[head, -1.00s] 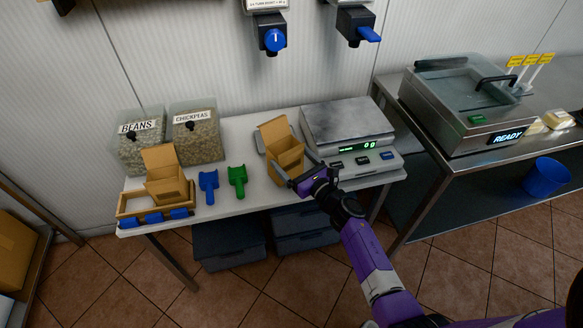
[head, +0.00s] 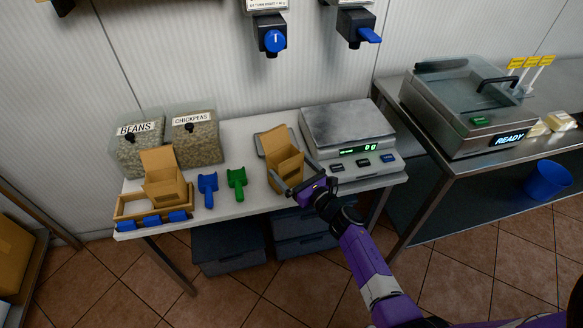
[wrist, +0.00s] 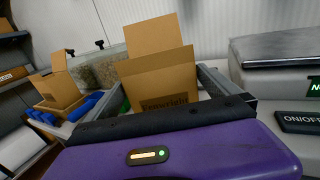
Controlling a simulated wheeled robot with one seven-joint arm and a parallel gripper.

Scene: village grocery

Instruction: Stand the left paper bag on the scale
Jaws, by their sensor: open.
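One open brown paper bag (head: 284,167) stands upright on the table just left of the scale (head: 350,130). It also shows in the wrist view (wrist: 160,82), with printing low on its front. My gripper (head: 289,171) is open, with one finger on each side of this bag; I cannot tell whether they touch it. Another open brown bag (head: 163,182) stands at the far left in a wooden tray (head: 125,207); it shows at the left of the wrist view (wrist: 58,85). The scale's metal plate is bare and its display reads 0 g.
A grey flat item (head: 262,146) lies partly hidden behind the near bag. Blue (head: 208,188) and green (head: 237,183) scoops lie between the bags. Bins of beans (head: 139,145) and chickpeas (head: 195,138) stand behind. Dispensers with blue knobs (head: 274,40) hang above.

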